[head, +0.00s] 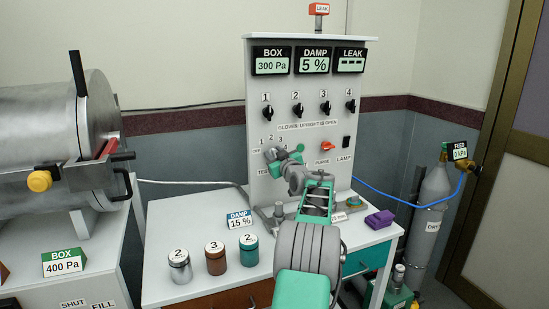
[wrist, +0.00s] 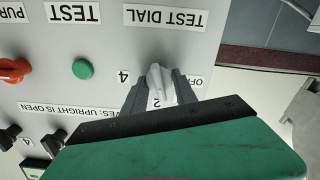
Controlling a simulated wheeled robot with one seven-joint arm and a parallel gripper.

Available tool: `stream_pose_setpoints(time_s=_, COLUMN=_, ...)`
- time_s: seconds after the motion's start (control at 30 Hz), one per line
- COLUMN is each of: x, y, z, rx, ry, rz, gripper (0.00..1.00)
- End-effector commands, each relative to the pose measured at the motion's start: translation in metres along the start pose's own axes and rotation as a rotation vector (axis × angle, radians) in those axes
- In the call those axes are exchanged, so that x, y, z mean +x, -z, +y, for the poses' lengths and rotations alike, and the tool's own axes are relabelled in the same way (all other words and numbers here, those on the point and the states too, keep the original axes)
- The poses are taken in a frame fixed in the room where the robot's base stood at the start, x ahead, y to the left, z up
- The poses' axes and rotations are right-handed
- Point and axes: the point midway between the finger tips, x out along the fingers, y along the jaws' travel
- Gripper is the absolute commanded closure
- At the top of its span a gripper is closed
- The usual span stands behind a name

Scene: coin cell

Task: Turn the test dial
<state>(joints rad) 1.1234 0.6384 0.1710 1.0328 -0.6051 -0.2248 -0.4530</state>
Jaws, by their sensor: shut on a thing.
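My gripper (wrist: 160,95) is shut on the knob, with a dark finger on each side. The marks OFF, 2 and 4 show around it; part of the scale is hidden by the gripper. The knob is roughly in line with the 2, but which end points cannot be told. In the head view my gripper (head: 274,155) is at the panel's lower left and hides most of the dial.
A green TEST button (wrist: 82,68) and an orange knob (wrist: 14,71) are beside the dial. Several black knobs (head: 296,110) sit above. Displays read 300 Pa, 5 % and dashes. Several jars (head: 215,258) stand on the bench, left of my arm; a purple block (head: 379,219) lies right.

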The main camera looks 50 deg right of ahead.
Motion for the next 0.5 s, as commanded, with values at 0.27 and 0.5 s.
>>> stream_pose_setpoints(time_s=0.27, x=-0.0003, y=-0.0004, z=0.0021, rx=0.187, ry=-0.001, rz=-0.001, gripper=1.0)
stream_pose_setpoints(time_s=0.5, x=-0.0005, y=-0.0001, z=0.0031, rx=0.274, ry=-0.002, rz=0.0, gripper=1.0)
